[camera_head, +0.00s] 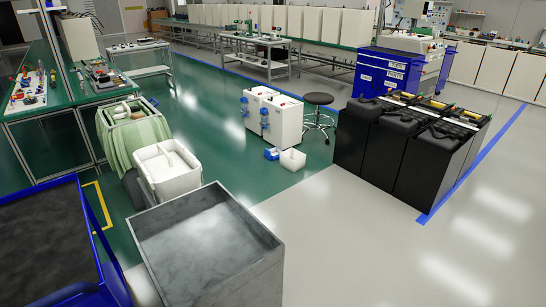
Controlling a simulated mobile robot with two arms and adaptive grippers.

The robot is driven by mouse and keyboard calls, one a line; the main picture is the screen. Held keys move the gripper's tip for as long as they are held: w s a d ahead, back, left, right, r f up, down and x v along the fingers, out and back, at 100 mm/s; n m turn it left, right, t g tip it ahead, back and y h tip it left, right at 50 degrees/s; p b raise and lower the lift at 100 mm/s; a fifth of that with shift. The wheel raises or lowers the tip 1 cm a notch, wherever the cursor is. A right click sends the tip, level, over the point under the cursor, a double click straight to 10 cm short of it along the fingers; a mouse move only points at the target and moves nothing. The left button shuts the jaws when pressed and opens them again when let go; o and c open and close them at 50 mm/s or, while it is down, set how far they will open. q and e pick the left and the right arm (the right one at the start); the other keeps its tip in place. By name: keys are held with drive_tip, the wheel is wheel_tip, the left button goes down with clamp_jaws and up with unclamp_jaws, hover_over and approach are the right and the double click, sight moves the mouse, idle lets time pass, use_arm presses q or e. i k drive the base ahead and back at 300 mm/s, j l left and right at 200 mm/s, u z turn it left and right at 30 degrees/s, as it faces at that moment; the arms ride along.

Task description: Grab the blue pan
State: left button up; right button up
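No cooking pan shows clearly in the head view. A small open blue container (271,153) sits on the green floor near the middle, beside a small open white container (292,160); it is too small to tell whether it is the pan. Neither of my grippers is in view.
A grey open-topped bin (262,262) stands in the foreground, with a blue-rimmed cart (110,274) at lower left. A white bin (190,184), white cabinet (287,122), stool (318,99) and black cabinets (352,137) stand beyond. The pale floor at right is clear.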

sight(273, 155)
drive_tip(key=i+l+z, duration=0.35)
drive_tip(key=i+z, duration=0.35)
drive_tip(key=i+l+z, duration=0.25)
drive_tip(key=i+z, duration=0.6)
drive_tip(key=i, duration=0.3)
drive_tip(key=i+u, duration=0.85)
drive_tip(key=i+l+u, duration=0.25)
drive_tip(key=i+u, duration=0.15)
drive_tip(key=i+j+u, duration=0.3)
drive_tip(key=i+u, duration=0.7)
drive_tip(key=i, duration=0.2)
drive_tip(key=i+l+u, duration=0.15)
drive_tip(key=i+u, duration=0.35)
drive_tip(key=i, duration=0.1)
